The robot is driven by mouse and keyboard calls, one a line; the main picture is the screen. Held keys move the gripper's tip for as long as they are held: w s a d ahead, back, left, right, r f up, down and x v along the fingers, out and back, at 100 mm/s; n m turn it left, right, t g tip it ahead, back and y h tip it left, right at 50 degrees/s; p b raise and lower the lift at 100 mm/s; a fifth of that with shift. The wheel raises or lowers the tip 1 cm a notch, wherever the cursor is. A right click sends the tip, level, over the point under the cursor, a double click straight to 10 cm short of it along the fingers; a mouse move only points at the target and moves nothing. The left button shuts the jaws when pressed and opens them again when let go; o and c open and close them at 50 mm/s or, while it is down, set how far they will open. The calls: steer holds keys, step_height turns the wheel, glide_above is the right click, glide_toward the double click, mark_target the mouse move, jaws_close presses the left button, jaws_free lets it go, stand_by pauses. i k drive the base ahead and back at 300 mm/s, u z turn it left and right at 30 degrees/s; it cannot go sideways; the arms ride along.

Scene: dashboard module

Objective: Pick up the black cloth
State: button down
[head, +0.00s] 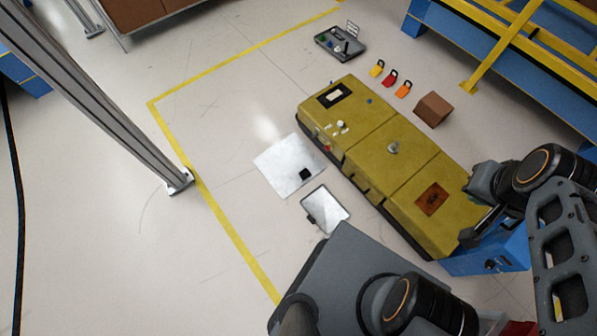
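A small black item (305,174) lies on the lower right part of a shiny pale sheet (277,163) on the floor. It is the only loose black piece I can make out, and it is too small to tell for sure that it is cloth. My gripper (468,238) is at the right, over the near end of the yellow module (372,137), well apart from the black item. Its fingers are dark and small, so whether they are open or shut does not show.
A clipboard-like panel (326,209) lies below the sheet. A grey tray (341,44), several coloured padlock-like tags (389,78) and a brown box (433,109) lie beyond the module. A metal post (100,95) stands left. The floor left of the sheet is clear.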

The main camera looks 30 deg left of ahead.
mark_target(305, 174)
steer(key=z, duration=0.1)
steer(key=k, duration=1.45)
steer(key=u, duration=0.2)
steer(key=i, duration=0.5)
steer(key=u, duration=0.05)
